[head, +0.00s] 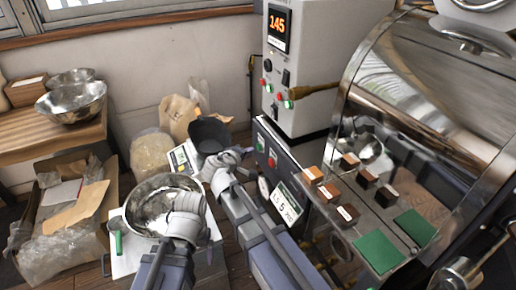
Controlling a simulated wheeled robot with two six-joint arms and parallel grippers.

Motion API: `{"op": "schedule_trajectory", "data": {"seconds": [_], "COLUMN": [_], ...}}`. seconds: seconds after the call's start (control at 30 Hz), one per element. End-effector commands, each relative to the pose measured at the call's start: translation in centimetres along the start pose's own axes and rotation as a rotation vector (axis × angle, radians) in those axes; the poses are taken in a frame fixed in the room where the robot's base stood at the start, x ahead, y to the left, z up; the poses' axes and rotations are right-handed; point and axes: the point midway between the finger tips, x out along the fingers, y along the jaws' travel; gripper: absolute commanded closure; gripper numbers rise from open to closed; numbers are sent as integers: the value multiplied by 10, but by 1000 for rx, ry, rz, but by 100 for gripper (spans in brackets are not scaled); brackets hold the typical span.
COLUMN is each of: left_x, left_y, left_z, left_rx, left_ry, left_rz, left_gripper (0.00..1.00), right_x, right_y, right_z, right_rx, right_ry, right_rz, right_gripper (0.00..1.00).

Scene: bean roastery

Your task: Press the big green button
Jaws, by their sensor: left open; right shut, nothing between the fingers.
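A green button (260,141) sits on the dark front panel of the roaster, with a red button (272,158) beside it. A smaller green button (288,104) sits on the grey control box, close to a brass handle. I cannot tell by size alone which one is meant. My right gripper (226,160) is shut and empty, left of the front panel and apart from the buttons. My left gripper (187,200) is open, over the right side of a steel bowl (150,205). Its fingers are hard to make out.
The control box (318,60) shows 145. A black bowl (210,134) stands behind my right gripper. An open cardboard box (107,193) is at left.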

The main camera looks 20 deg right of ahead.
Motion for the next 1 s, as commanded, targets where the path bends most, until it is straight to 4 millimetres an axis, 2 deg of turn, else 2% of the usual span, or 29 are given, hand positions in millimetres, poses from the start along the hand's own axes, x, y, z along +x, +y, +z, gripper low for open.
{"op": "schedule_trajectory", "data": {"seconds": [1.0], "left_x": [0], "left_y": [0], "left_z": [0], "left_rx": [0], "left_ry": [0], "left_rz": [0], "left_gripper": [15], "right_x": [6], "right_y": [4], "right_z": [4], "right_rx": [0], "right_ry": [0], "right_rz": [0], "right_gripper": [100]}}
